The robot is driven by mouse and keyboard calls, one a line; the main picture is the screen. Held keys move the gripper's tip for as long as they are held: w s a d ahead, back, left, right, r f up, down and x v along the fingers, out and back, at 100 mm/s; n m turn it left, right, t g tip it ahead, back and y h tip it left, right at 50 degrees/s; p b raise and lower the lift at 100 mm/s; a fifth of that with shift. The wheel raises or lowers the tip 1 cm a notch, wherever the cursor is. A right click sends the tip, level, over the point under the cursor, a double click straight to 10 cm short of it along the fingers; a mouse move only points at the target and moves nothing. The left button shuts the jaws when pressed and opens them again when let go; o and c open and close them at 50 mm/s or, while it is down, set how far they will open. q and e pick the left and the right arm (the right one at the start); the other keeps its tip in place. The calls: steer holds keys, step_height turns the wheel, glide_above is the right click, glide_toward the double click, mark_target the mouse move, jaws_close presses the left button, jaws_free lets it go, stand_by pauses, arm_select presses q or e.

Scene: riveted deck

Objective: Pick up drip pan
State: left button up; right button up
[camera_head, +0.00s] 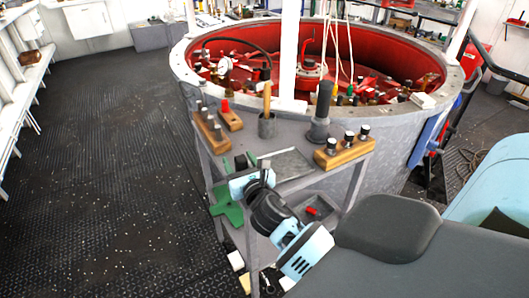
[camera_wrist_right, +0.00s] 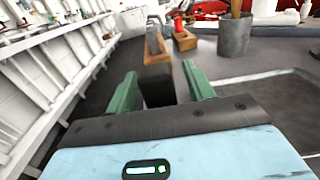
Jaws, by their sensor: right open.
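The drip pan (camera_head: 287,164) looks like a flat, shallow grey tray lying on the grey cart top, near its front edge. In the right wrist view the pan (camera_wrist_right: 262,88) shows to the right of the fingers, cut off by the frame edge. My right gripper (camera_head: 238,161) is at the cart's front left corner, left of the pan and apart from it. Its green fingers (camera_wrist_right: 160,75) are spread. A dark block shows between or just beyond them; I cannot tell its exact depth. My left gripper is not in view.
On the cart stand a metal cup (camera_head: 267,126) with a wooden handle, a dark grey cylinder (camera_head: 319,120), a wooden block with knobs (camera_head: 343,152) and two wooden blocks at left. A large red-lined tub (camera_head: 420,112) is behind. Open floor (camera_head: 100,180) lies left.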

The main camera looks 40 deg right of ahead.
steer(key=shift+w, duration=0.2)
jaws_close()
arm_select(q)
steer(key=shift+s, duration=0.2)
arm_select(e)
steer(key=shift+r, duration=0.1)
